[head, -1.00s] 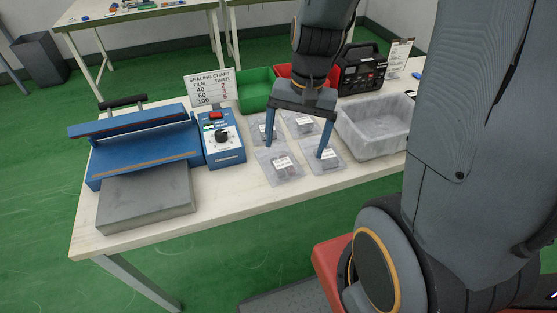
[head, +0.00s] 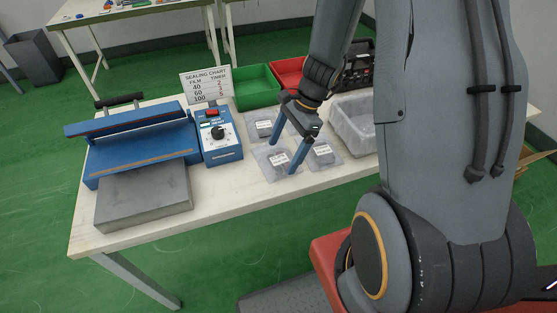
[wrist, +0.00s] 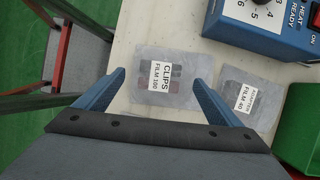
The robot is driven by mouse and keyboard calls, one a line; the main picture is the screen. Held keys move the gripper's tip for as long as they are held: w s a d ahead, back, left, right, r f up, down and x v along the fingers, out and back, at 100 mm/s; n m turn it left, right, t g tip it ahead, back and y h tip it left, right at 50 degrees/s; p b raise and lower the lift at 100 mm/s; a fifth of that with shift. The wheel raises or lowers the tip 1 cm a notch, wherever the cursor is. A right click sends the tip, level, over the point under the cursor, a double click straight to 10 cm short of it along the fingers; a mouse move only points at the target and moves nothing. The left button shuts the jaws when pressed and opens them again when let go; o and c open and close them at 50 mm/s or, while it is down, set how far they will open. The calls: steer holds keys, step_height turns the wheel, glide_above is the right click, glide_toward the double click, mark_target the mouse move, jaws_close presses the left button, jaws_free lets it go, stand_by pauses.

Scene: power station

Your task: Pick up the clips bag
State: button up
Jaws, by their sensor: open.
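The clips bag (wrist: 158,92) is a clear flat bag with a white label reading CLIPS FILM 100. It lies flat on the table in the wrist view, ahead of and between my fingertips. In the head view the clips bag (head: 272,167) is the front left bag of the group. My gripper (head: 283,155) has two blue fingers spread wide and nothing between them. It is over the left bags in the head view. In the wrist view my gripper (wrist: 160,80) frames the bag without visibly touching it. Its height above the bag is hard to tell.
The adapter bag (wrist: 247,98) lies just right of the clips bag in the wrist view. Another bag (head: 323,153) lies to its right in the head view. A blue sealer (head: 140,150), green bin (head: 256,90), red bin (head: 288,72) and grey tub (head: 354,130) surround the bags.

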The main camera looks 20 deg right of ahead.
steer(key=shift+x, duration=1)
steer(key=shift+r, duration=0.1)
steer(key=c, duration=1.2)
steer(key=shift+o, duration=0.2)
